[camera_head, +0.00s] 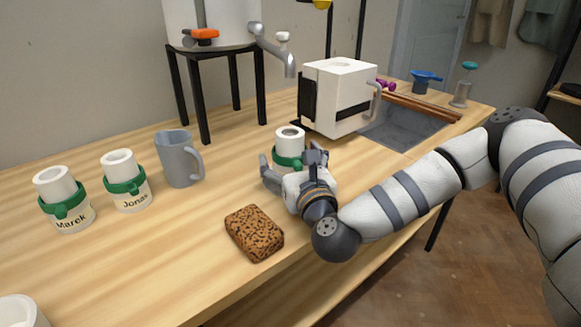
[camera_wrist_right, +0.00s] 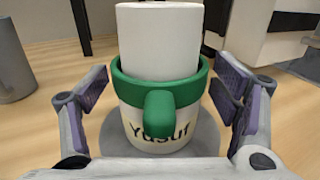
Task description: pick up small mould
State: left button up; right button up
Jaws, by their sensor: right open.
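A white mould with a green band (camera_head: 289,143) stands upright on the wooden table, in front of the white box. In the right wrist view this mould (camera_wrist_right: 158,45) shows the name "Yusuf" below a green tab. My right gripper (camera_head: 288,163) is open, with one finger on each side of it. In the wrist view gaps show between both fingers and the mould. A grey round patch lies under it; I cannot tell whether it is a base or shadow. Similar banded moulds marked "Marek" (camera_head: 66,204) and "Jonas" (camera_head: 127,184) stand at left. My left gripper is not in view.
A grey mug (camera_head: 178,160) stands left of the gripper. A brown speckled block (camera_head: 254,234) lies near the front edge. The front left is mostly clear.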

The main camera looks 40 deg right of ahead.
jog(key=shift+r, duration=0.1)
jog(key=c, duration=1.5)
